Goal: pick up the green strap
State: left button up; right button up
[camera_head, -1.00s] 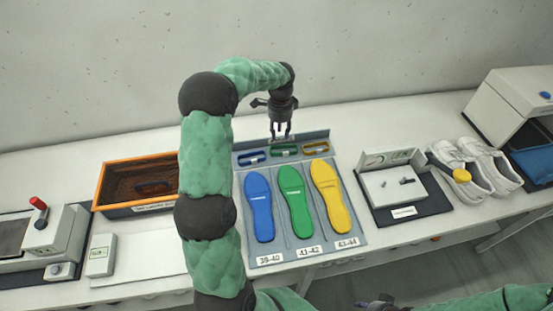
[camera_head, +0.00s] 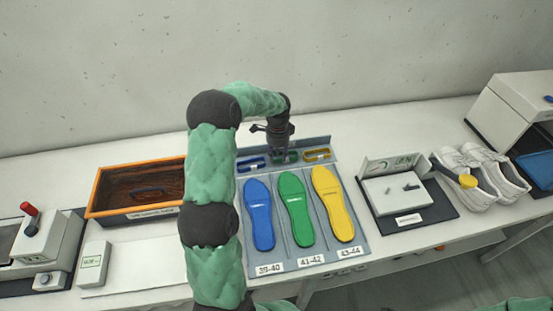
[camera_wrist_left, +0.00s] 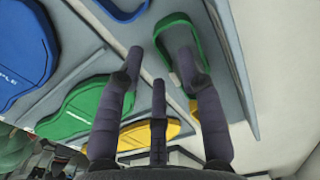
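The green strap (camera_head: 294,156) lies in the middle place of the back row of the grey tray (camera_head: 361,241), behind the green insole, and is partly hidden by my left gripper in the head view. My left gripper (camera_head: 281,154) points down right over it. In the left wrist view the strap (camera_wrist_left: 178,36) shows as a loop near the top, between and beyond the spread fingers (camera_wrist_left: 160,62). The fingers are open with nothing between their tips; I cannot tell whether any finger touches the strap. My right gripper is out of view.
A blue strap (camera_head: 251,164) and a yellow strap (camera_head: 317,154) lie on either side. Blue (camera_head: 259,214), green (camera_head: 296,208) and yellow (camera_head: 333,203) insoles lie in front. An orange-rimmed box (camera_head: 93,191) stands left; a fixture (camera_head: 397,193) and white shoes (camera_head: 508,184) stand right.

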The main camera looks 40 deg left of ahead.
aim_at(275, 161)
pick_arm(q)
notch_tip(275, 161, down, 2)
jog(key=shift+f, duration=0.25)
jog(key=shift+c, duration=0.3)
grip_shut()
jog(key=shift+r, duration=0.2)
